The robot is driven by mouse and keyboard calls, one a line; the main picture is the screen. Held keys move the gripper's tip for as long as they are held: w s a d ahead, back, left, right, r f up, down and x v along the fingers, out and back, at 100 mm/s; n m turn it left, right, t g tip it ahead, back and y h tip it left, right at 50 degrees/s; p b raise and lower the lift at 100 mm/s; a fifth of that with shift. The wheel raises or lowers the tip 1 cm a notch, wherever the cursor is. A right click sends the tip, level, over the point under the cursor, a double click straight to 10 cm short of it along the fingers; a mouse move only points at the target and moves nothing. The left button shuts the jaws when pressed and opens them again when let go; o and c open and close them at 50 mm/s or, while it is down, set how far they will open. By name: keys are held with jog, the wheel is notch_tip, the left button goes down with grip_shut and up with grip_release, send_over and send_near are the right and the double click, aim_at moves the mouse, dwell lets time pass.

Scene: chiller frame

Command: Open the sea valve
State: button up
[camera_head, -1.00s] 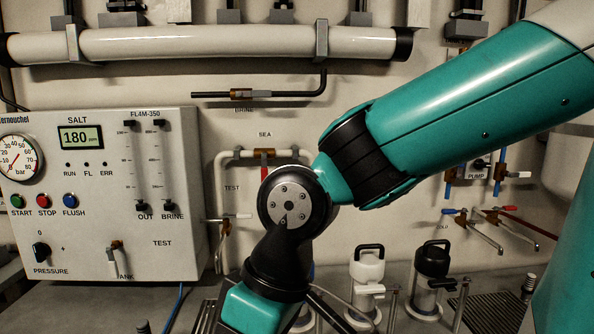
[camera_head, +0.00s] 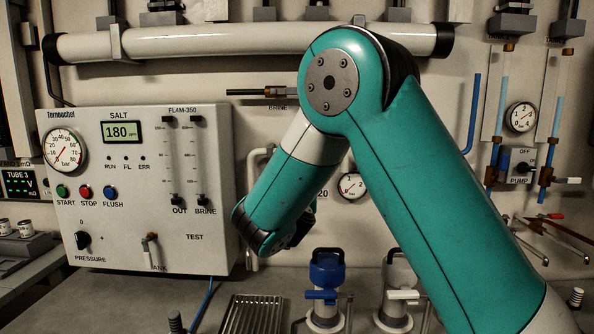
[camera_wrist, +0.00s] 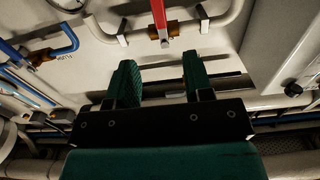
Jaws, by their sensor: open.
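The sea valve's red lever (camera_wrist: 158,14) shows at the top middle of the wrist view, by a brass valve body on a white pipe (camera_wrist: 108,35). My gripper (camera_wrist: 160,60) is open, its two green fingers apart and empty. The fingertips lie just below the lever in the picture; I cannot tell the gap in depth. In the head view my arm hides the valve and most of the gripper; only part of the white pipe (camera_head: 254,160) shows left of the arm.
The control panel (camera_head: 215,150) stands close left of my wrist. A pressure gauge (camera_head: 351,187) is on the wall to its right. A blue-topped fitting (camera_head: 326,270) and a white one (camera_head: 399,295) stand on the bench below. A blue pipe (camera_wrist: 45,50) shows at left in the wrist view.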

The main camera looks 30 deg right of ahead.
jog(key=p+x, duration=0.6)
jog(key=x, duration=0.8)
jog(key=shift+s+r, duration=0.1)
jog(key=shift+w+d+p, duration=0.3)
jog(key=shift+w+d, duration=0.05)
jog(key=shift+w, duration=0.1)
grip_shut()
